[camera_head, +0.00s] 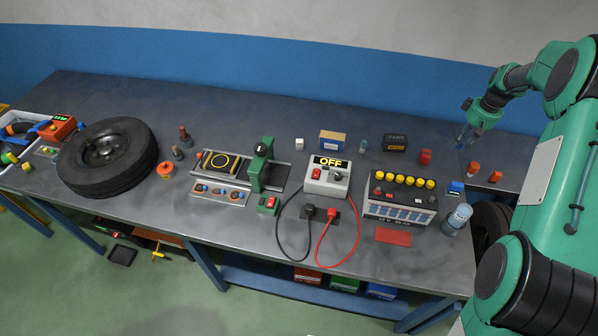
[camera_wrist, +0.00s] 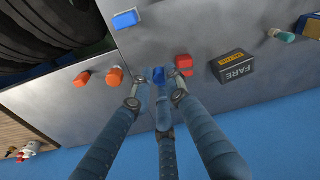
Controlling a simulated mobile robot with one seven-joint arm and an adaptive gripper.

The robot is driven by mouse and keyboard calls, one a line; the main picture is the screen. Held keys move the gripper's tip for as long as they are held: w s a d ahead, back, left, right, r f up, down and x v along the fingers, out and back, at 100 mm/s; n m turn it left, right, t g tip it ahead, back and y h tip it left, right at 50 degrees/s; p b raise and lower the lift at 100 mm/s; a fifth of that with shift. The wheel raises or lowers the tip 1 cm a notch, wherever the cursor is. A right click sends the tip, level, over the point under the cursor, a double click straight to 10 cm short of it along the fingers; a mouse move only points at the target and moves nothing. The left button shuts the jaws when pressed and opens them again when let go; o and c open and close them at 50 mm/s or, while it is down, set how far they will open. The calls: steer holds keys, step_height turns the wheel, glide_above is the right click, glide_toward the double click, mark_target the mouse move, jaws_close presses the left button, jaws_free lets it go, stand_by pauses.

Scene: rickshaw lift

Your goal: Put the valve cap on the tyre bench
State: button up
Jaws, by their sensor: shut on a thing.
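My gripper (camera_head: 466,138) is over the far right end of the bench; its blue fingers also show in the wrist view (camera_wrist: 157,101). The fingers are closed in around a small blue piece (camera_wrist: 158,75) at their tips. I cannot tell for sure that this piece is the valve cap. A large black tyre (camera_head: 108,155) lies flat on the left of the long dark bench (camera_head: 225,115). A second bench surface (camera_wrist: 65,100) adjoins on the right, with two orange pieces (camera_wrist: 115,76) on it; a dark tyre (camera_head: 490,225) shows partly there.
A red block (camera_head: 425,156), a dark box (camera_head: 395,142) and a blue box (camera_head: 456,187) stand near my gripper. A battery (camera_head: 400,198), a bottle (camera_head: 457,218) and a switch box with cables (camera_head: 328,178) stand nearer the front. The bench's back left is clear.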

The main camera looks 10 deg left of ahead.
steer(key=s+a+f+n+b, duration=0.1)
steer(key=s+a+f+b, duration=0.3)
steer(key=s, duration=1.2)
steer(key=s+a+r+n+b, duration=0.1)
steer(key=s+a, duration=0.4)
steer(key=s, duration=1.2)
steer(key=s+a+f+b, duration=0.25)
steer(key=s+a, duration=0.25)
steer(key=s, duration=1.1)
step_height(320, 180, down, 9)
steer(key=shift+d+b, duration=0.2)
steer(key=shift+b, duration=0.15)
steer(key=b, duration=0.2)
glide_above(414, 246)
steer(key=s, duration=0.1)
steer(key=shift+d+f, duration=0.1)
steer(key=shift+f, duration=0.55)
steer(key=shift+w, duration=0.15)
steer(key=shift+w, duration=0.25)
steer(key=shift+f+b, duration=0.45)
steer(key=shift+f, duration=1.35)
